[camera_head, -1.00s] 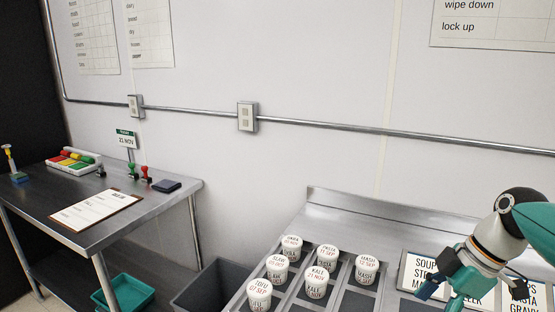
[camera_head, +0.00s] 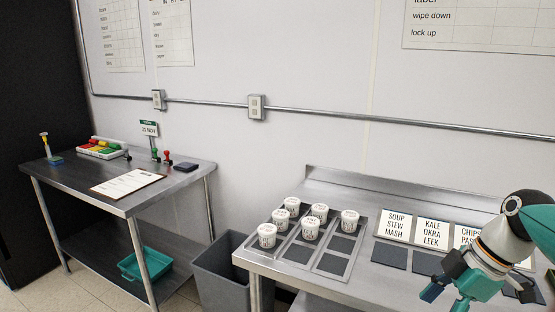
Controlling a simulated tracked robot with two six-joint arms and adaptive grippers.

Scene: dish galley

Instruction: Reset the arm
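My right gripper (camera_head: 480,292) is at the lower right, over the steel counter (camera_head: 400,290). Its fingers look spread apart, with nothing seen between them; the lower part is cut off by the picture edge. It hangs in front of the label cards, partly hiding the "CHIPS" card (camera_head: 466,236). My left arm and gripper are not in view.
White labelled tubs (camera_head: 350,222) stand in a grey divided tray (camera_head: 334,264) left of the gripper. Cards (camera_head: 396,224) and dark pads (camera_head: 389,255) lie between. A grey bin (camera_head: 222,283) stands between the counter and the left table (camera_head: 182,190), which holds a clipboard (camera_head: 127,183) and stamps.

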